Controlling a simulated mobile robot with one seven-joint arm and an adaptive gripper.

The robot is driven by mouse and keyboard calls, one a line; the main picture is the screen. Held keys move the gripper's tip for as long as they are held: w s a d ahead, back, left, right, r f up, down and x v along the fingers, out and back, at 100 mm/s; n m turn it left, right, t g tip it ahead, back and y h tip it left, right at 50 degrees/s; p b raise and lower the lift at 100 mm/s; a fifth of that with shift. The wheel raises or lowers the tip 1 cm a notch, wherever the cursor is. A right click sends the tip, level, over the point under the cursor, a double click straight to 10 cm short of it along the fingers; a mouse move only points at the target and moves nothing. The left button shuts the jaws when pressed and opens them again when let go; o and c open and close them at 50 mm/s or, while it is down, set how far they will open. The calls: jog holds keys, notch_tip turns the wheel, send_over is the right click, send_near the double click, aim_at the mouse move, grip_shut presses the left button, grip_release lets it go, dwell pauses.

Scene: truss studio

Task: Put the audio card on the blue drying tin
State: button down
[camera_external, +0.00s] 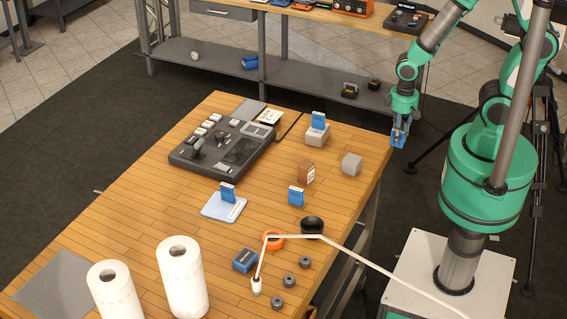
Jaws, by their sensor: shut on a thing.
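My gripper (398,142) is above the table's right edge, pointing down and shut on a small blue thing; its fingers hide much of it, so I cannot tell if it is the audio card. Similar blue cards are on the table: one (318,120) stands on a grey block, one (228,191) on a light blue flat piece (222,208), and one (296,196) on the wood. A darker blue box (245,261) sits near the front. I cannot tell for sure which blue piece is the drying tin. My gripper is apart from all of these.
A dark mixer (225,145) fills the back left of the table (190,215). A brown block (306,172), a grey block (352,164), a black cup (312,225) and an orange ring (272,240) stand right of centre. A white jointed arm crosses the front right; two paper rolls (182,278) stand front left.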

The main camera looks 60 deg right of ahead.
dwell(0.3)
jog(key=w+a+r+p, duration=0.25)
jog(key=w+a, duration=0.55)
jog(key=a, duration=0.5)
jog(key=w+a+r+p, duration=0.25)
jog(key=w+a, duration=0.55)
jog(key=a, duration=0.4)
jog(key=s+a+f+p, duration=0.1)
jog(key=s+a+p, duration=0.1)
jog(key=a, duration=2.9)
jog(key=shift+f, duration=0.2)
jog(key=w+a, duration=0.3)
jog(key=a, duration=0.1)
jog(key=w+a+f+p, duration=0.1)
jog(key=w+a, duration=0.2)
jog(key=a, duration=0.1)
jog(key=w+a+p, duration=0.1)
jog(key=w+a, duration=0.3)
jog(key=shift+a+f, duration=0.2)
jog(key=shift+f, duration=0.05)
